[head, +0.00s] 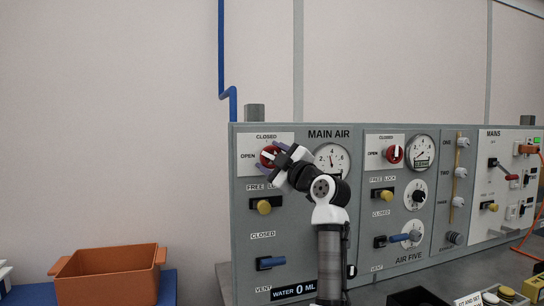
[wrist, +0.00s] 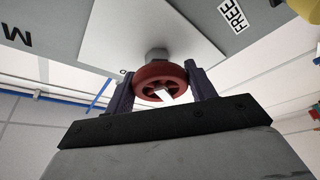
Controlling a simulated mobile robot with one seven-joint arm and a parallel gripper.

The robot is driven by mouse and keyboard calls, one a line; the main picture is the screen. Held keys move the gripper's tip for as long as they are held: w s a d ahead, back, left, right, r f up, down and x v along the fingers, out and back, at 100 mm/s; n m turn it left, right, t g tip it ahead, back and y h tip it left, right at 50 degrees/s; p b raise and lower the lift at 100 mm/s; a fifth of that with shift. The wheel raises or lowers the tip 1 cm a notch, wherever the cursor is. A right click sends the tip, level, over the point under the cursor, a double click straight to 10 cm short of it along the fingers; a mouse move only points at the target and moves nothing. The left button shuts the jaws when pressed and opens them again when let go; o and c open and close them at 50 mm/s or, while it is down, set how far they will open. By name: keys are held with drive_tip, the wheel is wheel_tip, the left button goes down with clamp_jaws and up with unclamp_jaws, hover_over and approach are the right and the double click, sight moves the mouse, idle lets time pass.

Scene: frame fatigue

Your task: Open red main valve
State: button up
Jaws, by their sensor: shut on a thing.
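The red main valve (head: 267,158) is a round handwheel on a white plate marked OPEN and CLOSED, on the MAIN AIR panel at the left. My gripper (head: 275,155) is at this valve and hides part of it in the head view. In the wrist view the red wheel (wrist: 161,80) sits between the two dark fingers of my gripper (wrist: 161,88), which are shut on its rim from both sides. A white mark shows on the wheel, below its hub in that view. A grey stem joins the wheel to the plate.
A second red valve (head: 393,154) is on the panel to the right. Below the main valve are a yellow knob (head: 264,207) and a blue handle (head: 271,263). A gauge (head: 332,159) is just right of my gripper. An orange bin (head: 107,277) stands at lower left.

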drive_tip(key=n, duration=0.2)
drive_tip(key=n+g+p, duration=0.1)
drive_tip(key=n, duration=0.1)
drive_tip(key=shift+r+g+p, duration=0.2)
drive_tip(key=shift+g+p, duration=0.1)
drive_tip(key=shift+n+g+p, duration=0.3)
drive_tip(key=shift+n+p, duration=0.15)
drive_tip(key=shift+n, duration=0.45)
drive_tip(key=shift+f+n, duration=0.15)
drive_tip(key=shift+n, duration=0.15)
drive_tip(key=o, duration=1)
drive_tip(key=b+v, duration=0.3)
drive_tip(key=v, duration=1)
drive_tip(key=shift+s+d+b, duration=0.25)
drive_tip(key=shift+s+b, duration=0.05)
drive_tip(key=shift+b, duration=0.05)
